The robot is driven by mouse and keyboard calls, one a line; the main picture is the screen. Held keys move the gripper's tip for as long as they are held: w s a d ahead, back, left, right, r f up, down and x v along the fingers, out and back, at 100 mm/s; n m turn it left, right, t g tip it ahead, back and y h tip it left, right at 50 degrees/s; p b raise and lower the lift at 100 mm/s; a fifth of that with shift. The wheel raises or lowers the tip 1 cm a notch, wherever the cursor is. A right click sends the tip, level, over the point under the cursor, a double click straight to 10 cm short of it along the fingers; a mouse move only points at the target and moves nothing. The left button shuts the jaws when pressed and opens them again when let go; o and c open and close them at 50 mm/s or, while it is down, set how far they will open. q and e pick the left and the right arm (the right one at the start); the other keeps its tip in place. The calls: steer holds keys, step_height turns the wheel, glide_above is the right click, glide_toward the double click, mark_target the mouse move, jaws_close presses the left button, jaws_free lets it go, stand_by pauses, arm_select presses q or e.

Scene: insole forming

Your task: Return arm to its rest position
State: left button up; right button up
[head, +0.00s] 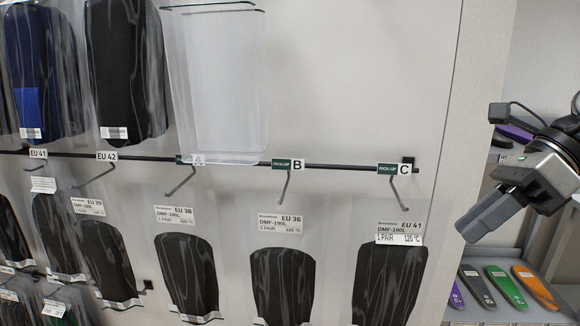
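My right gripper (484,217) is at the right side of the head view, in front of the wall's right edge and the shelving. Its grey fingers point down and to the left. They look like one block from this side, so I cannot tell whether they are apart. I see nothing hanging from them. My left gripper is not in view.
A wall rail (340,167) carries hooks tagged A, B and C. Insole packs hang in rows, including an EU 41 pack (385,280) below C. A clear empty pouch (222,90) hangs at A. Shelves at right hold coloured insoles (505,287).

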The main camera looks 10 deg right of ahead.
steer(key=w+a+f+m+t+y, duration=0.1)
steer(key=w+f+m+t, duration=0.1)
steer(key=f+m+t, duration=0.75)
steer(key=w+a+f+m+t, duration=0.2)
steer(key=f+m+t, duration=0.2)
steer(key=f+m, duration=1.05)
steer(key=s+a+f+m+g+h, duration=0.2)
steer(key=s+a+f+m+h, duration=0.1)
steer(key=s+a+f+m, duration=0.3)
steer(key=s+a+f+m+g+h, duration=0.2)
steer(key=s+a+f+m, duration=0.4)
steer(key=f+m, duration=0.4)
steer(key=a+m+h, duration=0.1)
steer(key=m, duration=0.3)
steer(key=shift+s+f+g, duration=0.25)
steer(key=shift+f+g, duration=0.05)
steer(key=shift+g, duration=0.05)
steer(key=shift+d, duration=0.1)
